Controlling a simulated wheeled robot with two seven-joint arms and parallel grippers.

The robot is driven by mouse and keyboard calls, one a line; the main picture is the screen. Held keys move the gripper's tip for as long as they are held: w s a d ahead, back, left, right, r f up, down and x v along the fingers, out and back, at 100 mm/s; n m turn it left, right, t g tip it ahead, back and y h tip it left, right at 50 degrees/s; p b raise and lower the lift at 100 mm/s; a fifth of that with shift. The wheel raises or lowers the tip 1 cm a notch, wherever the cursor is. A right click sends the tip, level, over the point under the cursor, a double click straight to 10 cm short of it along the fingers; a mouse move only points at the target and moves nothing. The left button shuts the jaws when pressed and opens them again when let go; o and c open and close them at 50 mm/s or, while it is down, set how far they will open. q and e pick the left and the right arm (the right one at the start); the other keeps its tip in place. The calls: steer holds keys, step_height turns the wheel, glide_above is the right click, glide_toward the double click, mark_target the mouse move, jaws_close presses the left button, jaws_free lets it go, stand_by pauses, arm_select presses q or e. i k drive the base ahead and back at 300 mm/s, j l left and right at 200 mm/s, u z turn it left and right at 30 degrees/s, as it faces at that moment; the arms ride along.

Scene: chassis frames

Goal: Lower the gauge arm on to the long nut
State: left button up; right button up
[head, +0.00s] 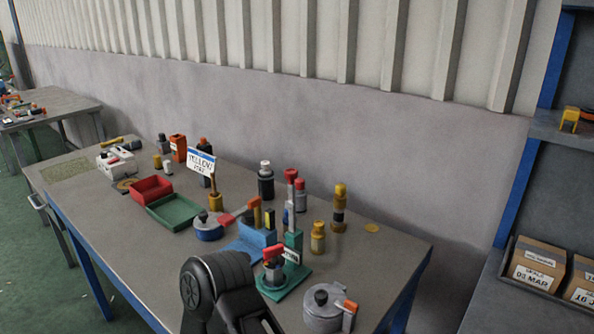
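A green gauge stand (294,278) is on the near right part of the workbench, with a green column, a small white label and a red-topped post. A red piece that looks like its gauge arm (273,251) sticks out left from the column. A small dark and grey part (273,272) sits below it on the green base; I cannot tell if this is the long nut, or if the arm touches it. A black arm link of mine (218,285) covers the bench at bottom centre. Neither gripper's fingers are in view.
A blue fixture (250,244) with yellow posts stands left of the green stand. A round grey pot (322,310) is close at its right. Several bottles, a red bin (151,188) and a green tray (174,212) are behind. Bare bench (120,235) lies front left.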

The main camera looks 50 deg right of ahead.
mark_target(291, 173)
steer(key=k+l, duration=0.3)
steer(key=k, duration=0.15)
steer(key=k+l, duration=0.3)
steer(key=k, duration=0.15)
steer(key=k+l+u, duration=0.1)
steer(key=k+l, duration=0.15)
steer(key=k, duration=0.2)
